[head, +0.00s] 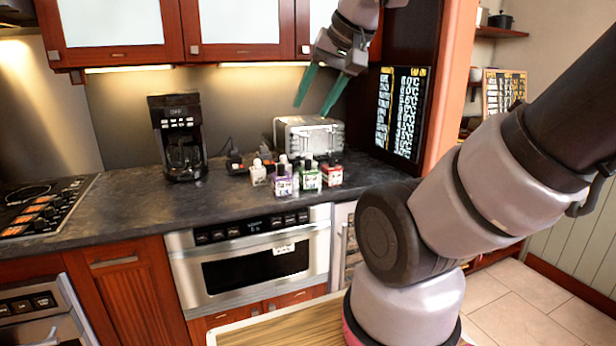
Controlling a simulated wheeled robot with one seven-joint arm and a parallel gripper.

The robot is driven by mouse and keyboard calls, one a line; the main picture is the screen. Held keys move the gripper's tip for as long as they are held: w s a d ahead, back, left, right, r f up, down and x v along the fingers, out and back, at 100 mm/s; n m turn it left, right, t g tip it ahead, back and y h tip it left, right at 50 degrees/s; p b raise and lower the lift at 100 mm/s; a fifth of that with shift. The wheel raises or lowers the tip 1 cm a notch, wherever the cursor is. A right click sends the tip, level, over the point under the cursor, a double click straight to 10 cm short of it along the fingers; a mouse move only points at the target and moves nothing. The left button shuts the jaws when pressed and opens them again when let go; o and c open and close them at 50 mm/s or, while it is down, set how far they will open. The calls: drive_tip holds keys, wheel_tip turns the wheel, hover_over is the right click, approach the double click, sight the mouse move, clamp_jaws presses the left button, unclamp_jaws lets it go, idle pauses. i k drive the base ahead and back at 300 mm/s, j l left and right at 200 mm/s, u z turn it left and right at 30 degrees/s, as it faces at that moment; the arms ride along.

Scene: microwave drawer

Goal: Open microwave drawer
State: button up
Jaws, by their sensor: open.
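The microwave drawer (254,264) is a stainless steel front with a dark window, set under the countertop in the middle of the head view. It appears shut. A dark control strip (250,228) with buttons and a small display runs along its top. My gripper (318,97) is in the upper middle of the view, its two green fingers pointing down and apart, with nothing between them. It is above the countertop, near the toaster, well above the drawer and away from it. My arm covers the area to the right of the drawer.
The countertop (120,212) holds a coffee maker (178,135), a toaster (308,135) and several small bottles (283,180) above the drawer. A cooktop (42,205) is at the left. A wooden-topped surface (290,330) lies low in front. Wall cabinets (110,25) hang above.

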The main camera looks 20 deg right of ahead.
sight(208, 275)
drive_tip(key=i+l+u, duration=0.1)
drive_tip(key=l, duration=0.3)
drive_tip(key=i+l+u, duration=0.1)
drive_tip(key=i+l, duration=0.15)
drive_tip(key=l, duration=0.15)
drive_tip(key=i+l+u, duration=0.1)
drive_tip(key=l, duration=0.35)
drive_tip(key=i+l+u, duration=0.1)
drive_tip(key=l, duration=0.3)
drive_tip(key=i+l+u, duration=0.1)
drive_tip(key=l, duration=0.35)
drive_tip(key=i, duration=0.1)
